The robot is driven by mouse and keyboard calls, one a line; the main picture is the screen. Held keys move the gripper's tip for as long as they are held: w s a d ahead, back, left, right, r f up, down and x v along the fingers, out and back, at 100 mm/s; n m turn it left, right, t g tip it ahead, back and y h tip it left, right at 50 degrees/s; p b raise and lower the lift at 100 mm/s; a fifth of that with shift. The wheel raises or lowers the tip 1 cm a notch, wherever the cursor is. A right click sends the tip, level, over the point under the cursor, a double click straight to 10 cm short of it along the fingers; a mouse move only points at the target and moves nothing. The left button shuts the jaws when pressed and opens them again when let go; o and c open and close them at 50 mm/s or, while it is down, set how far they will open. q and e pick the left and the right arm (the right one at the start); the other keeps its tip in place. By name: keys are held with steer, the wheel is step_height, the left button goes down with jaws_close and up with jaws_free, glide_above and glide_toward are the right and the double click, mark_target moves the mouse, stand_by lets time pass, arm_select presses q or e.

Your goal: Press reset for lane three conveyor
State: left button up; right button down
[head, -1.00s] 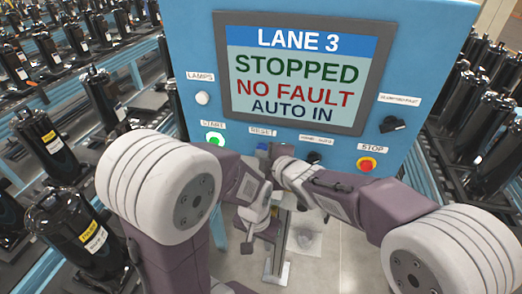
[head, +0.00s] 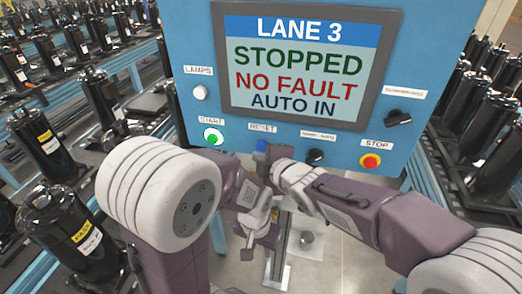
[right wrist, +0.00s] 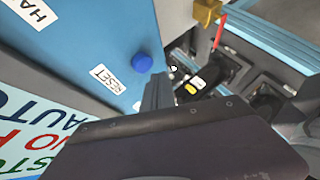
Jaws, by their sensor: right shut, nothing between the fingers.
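The blue reset button (head: 261,146) is on the front of the blue control panel, under the RESET label (head: 262,128). In the right wrist view the round blue button (right wrist: 142,62) shows beside its label (right wrist: 106,79). My right gripper (head: 272,152) is shut and empty, close by the button in the head view. Its fingers (right wrist: 157,92) show just below the button in the wrist view; I cannot tell any contact. My left gripper (head: 247,250) hangs lower, below the panel; its jaws are too small to read. The screen (head: 296,66) reads LANE 3, STOPPED, NO FAULT, AUTO IN.
A green-lit start button (head: 213,137) is left of reset. A black knob (head: 315,157) and a red stop button (head: 370,161) are to the right. A white lamps button (head: 200,93) is higher left. Conveyors with black compressors flank the panel.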

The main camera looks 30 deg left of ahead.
steer(key=s+b, duration=0.2)
steer(key=b, duration=0.1)
steer(key=s+d+b, duration=0.1)
steer(key=s+b, duration=0.1)
steer(key=b, duration=0.1)
steer(key=shift+s, duration=0.3)
